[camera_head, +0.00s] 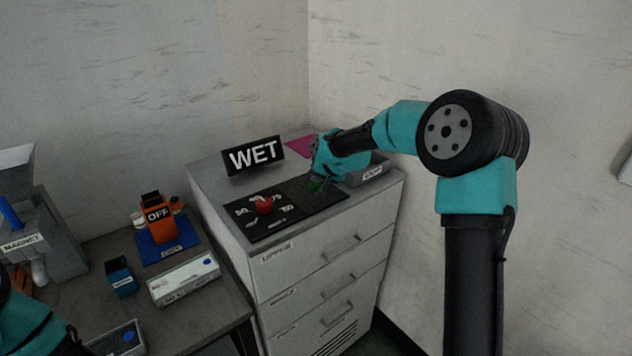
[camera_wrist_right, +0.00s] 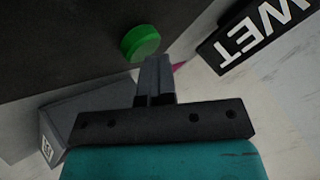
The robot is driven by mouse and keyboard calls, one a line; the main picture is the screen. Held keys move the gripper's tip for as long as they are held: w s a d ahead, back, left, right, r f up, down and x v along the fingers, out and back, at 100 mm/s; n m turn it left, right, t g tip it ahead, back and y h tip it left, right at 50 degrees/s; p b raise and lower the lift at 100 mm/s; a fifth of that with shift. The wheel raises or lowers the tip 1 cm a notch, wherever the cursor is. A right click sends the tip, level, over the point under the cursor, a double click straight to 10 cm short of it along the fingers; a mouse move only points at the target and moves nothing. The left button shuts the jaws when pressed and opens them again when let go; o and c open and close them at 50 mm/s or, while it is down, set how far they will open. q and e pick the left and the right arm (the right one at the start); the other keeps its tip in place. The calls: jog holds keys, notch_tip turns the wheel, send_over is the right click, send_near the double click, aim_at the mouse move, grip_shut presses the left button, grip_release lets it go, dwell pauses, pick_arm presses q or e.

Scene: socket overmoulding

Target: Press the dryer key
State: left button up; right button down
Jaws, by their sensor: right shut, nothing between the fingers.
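A green round button (camera_head: 315,187) sits on the black panel (camera_head: 290,226) on top of the drawer cabinet; I take it to be the dryer key. It also shows in the right wrist view (camera_wrist_right: 141,43), standing proud of the dark panel. My right gripper (camera_head: 317,181) is over the button, partly hiding it in the head view. In the wrist view its shut, empty fingers (camera_wrist_right: 155,62) end right beside the button's lower right edge; I cannot tell whether they touch it. A black sign (camera_head: 254,156) reads WET. My left gripper is out of view.
A red knob (camera_head: 264,206) stands on the panel's left part. A grey bin (camera_head: 371,174) is right of my gripper. A magenta sheet (camera_head: 301,146) lies behind it. The left table holds an orange device (camera_head: 158,214) marked OFF and a white box (camera_head: 184,279).

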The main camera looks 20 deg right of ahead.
jog(key=shift+s+f, duration=0.1)
jog(key=shift+f, duration=0.7)
jog(key=shift+s+r, duration=0.1)
jog(key=shift+r, duration=0.05)
dwell(0.5)
jog(key=shift+r, duration=3.3)
